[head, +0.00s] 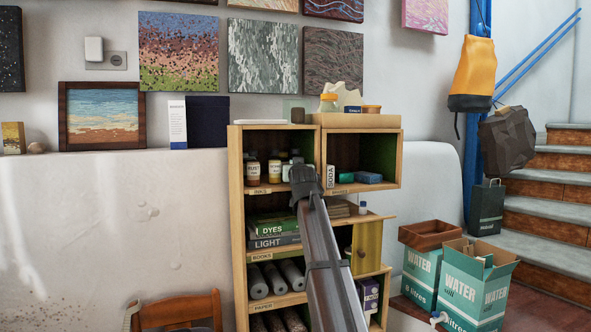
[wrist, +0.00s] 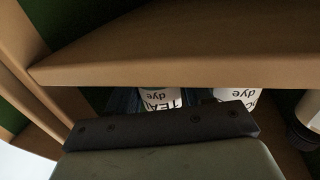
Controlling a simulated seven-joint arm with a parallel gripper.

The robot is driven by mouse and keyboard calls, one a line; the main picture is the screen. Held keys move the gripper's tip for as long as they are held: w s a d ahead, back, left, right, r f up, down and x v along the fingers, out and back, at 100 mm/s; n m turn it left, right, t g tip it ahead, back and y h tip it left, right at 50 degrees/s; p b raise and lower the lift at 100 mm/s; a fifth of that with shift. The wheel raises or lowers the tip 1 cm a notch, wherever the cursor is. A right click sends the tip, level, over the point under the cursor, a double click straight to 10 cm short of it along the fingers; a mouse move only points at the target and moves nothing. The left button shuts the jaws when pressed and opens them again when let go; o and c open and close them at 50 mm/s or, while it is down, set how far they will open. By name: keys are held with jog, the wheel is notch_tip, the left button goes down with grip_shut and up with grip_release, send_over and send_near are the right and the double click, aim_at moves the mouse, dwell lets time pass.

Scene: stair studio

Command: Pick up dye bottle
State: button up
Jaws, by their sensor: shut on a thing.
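My gripper (head: 304,180) reaches into the upper left compartment of the wooden shelf, the one labelled INKS. In the wrist view a white dye bottle (wrist: 160,97) with partly readable lettering, "TEA" and "dye", shows upside down beyond the dark edge of my gripper. Dark blue finger parts flank it, and my gripper is shut on it. A second white dye bottle (wrist: 237,95) stands to its right in that view. In the head view my gripper and arm hide most of the held bottle. Other small bottles (head: 274,173) stand to the left of my gripper.
The shelf unit (head: 237,190) has a board (wrist: 190,50) close to the bottles in the wrist view. Books (head: 272,228) lie below. Water boxes (head: 476,285) stand at right.

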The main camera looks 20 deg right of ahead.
jog(key=shift+r, duration=0.15)
jog(key=shift+c, duration=0.4)
jog(key=shift+r, duration=0.25)
jog(key=r, duration=0.3)
jog(key=shift+s+a, duration=0.1)
jog(key=shift+s, duration=0.25)
jog(key=v, duration=1.7)
jog(key=shift+s+a+r, duration=0.5)
jog(key=shift+s+r, duration=0.5)
jog(key=shift+r, duration=1.15)
jog(key=w+a+f+n+y, duration=0.1)
jog(key=a+f, duration=0.3)
jog(key=f, duration=0.9)
jog(key=w+a+f+y, duration=0.2)
jog(key=w+a+f, duration=0.1)
jog(key=f, duration=1.1)
jog(key=w+a+f+n+y, duration=0.1)
jog(key=a+f, duration=0.4)
jog(key=f, duration=0.8)
jog(key=shift+w+a+f+n+t, duration=0.3)
jog(key=shift+w+a, duration=0.1)
jog(key=shift+w, duration=0.4)
